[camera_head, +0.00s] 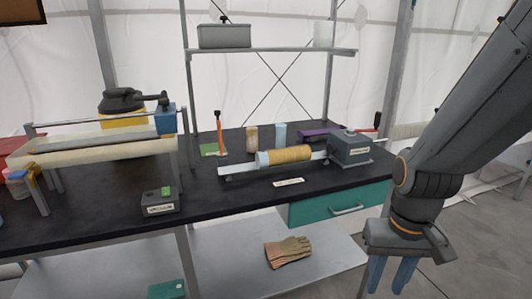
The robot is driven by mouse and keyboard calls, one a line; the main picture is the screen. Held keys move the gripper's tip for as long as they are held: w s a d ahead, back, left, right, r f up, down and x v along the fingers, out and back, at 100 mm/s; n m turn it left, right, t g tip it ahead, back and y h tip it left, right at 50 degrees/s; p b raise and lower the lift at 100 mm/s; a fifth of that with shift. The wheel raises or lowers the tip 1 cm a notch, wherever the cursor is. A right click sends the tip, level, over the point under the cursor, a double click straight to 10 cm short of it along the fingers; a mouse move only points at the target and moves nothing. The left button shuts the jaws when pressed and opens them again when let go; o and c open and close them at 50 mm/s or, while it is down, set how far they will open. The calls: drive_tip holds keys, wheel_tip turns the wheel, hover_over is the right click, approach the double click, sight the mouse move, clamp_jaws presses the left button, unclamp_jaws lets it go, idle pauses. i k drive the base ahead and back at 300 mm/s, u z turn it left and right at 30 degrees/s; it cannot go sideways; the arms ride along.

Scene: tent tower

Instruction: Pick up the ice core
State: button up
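A cylinder with a pale blue end and a ribbed yellow body (290,154) lies on a metal rail (240,170) on the black bench, in the middle of the view. It looks like the ice core, though I cannot tell for sure what the yellow part is. My gripper (391,273) hangs at the lower right, pointing down, in front of the bench's right end and well apart from the cylinder. Its two blue fingers are apart with nothing seen between them; the tips are near the bottom edge.
A grey box (350,148) with a red-handled crank stands at the rail's right end. A labelled vacuum box (160,200), an orange upright tool (219,133) and small jars stand on the bench. A long rack (107,128) stands left. Gloves (288,251) lie on the lower shelf.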

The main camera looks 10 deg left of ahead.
sight(271, 158)
drive_tip(key=u, duration=0.55)
drive_tip(key=i, duration=0.6)
drive_tip(key=u, duration=0.65)
